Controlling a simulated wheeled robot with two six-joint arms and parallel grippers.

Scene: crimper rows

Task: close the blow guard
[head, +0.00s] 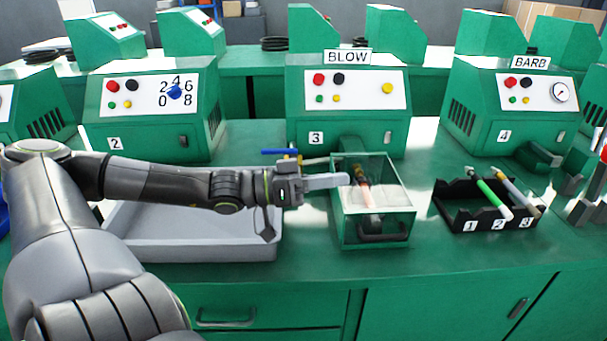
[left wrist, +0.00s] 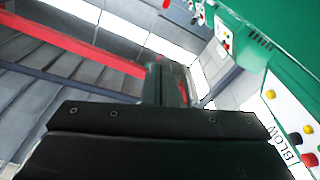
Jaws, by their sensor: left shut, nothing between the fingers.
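The blow guard (head: 400,226) is a clear box with a green frame and a dark handle low on its front. It stands in front of the green machine marked 3 and BLOW (head: 300,135). Its lid position is hard to tell from this view. A reddish hose-like piece with a dark and brass end (head: 363,188) shows inside. My left gripper (head: 340,181) is shut and empty, its fingertips at the guard's upper left edge; contact cannot be told. In the left wrist view the gripper (left wrist: 172,82) shows shut fingers, and the guard is not seen. My right gripper is not in view.
A grey tray (head: 190,247) lies under my left arm. A black rack (head: 459,216) with green and pale tools stands to the right of the guard. Machines marked 2 (head: 150,142) and 4 (head: 495,125) flank the BLOW machine. The bench front is clear.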

